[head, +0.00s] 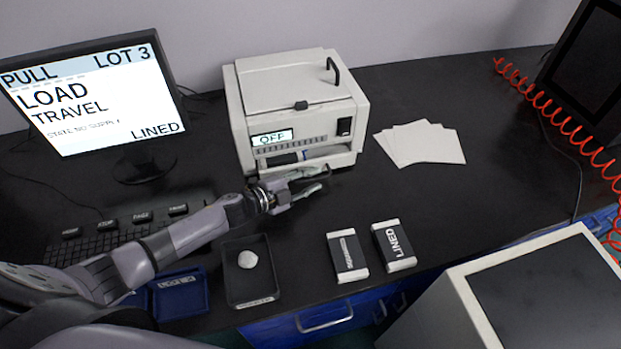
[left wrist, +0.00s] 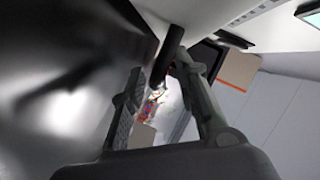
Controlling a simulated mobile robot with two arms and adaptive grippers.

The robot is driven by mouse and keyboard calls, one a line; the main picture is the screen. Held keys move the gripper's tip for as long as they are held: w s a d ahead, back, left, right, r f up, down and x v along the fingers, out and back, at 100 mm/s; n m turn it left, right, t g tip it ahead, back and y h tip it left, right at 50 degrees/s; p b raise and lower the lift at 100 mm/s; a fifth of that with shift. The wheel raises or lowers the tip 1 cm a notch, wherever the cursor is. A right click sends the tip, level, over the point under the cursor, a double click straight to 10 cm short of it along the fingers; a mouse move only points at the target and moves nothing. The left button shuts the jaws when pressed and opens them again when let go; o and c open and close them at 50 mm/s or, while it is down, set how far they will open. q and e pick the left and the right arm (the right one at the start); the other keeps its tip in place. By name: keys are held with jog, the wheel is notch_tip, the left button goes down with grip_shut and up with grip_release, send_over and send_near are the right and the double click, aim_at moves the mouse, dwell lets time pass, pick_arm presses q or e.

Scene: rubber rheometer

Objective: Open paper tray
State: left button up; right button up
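The white machine (head: 290,100) stands at the back of the black bench, with a display reading OFF. Low on its front is a slot with a dark tray front (head: 281,159); I cannot tell how far it is out. My left gripper (head: 312,181) is just in front of this lower front, fingers apart. In the left wrist view my left gripper (left wrist: 165,85) has its fingers spread, and a dark round bar (left wrist: 171,45) shows between or just beyond the fingertips. Contact with the bar cannot be told. My right gripper is out of view.
White paper sheets (head: 420,143) lie right of the machine. A black tray (head: 234,290) with a pale lump, two labelled packs (head: 346,256) (head: 393,246) and a blue tray (head: 181,297) lie near the front edge. A monitor (head: 95,95) and keyboard (head: 100,240) are left.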

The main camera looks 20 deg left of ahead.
pick_arm(q)
jog(key=shift+c, duration=0.4)
grip_shut()
jog(key=shift+d, duration=0.1)
dwell(0.5)
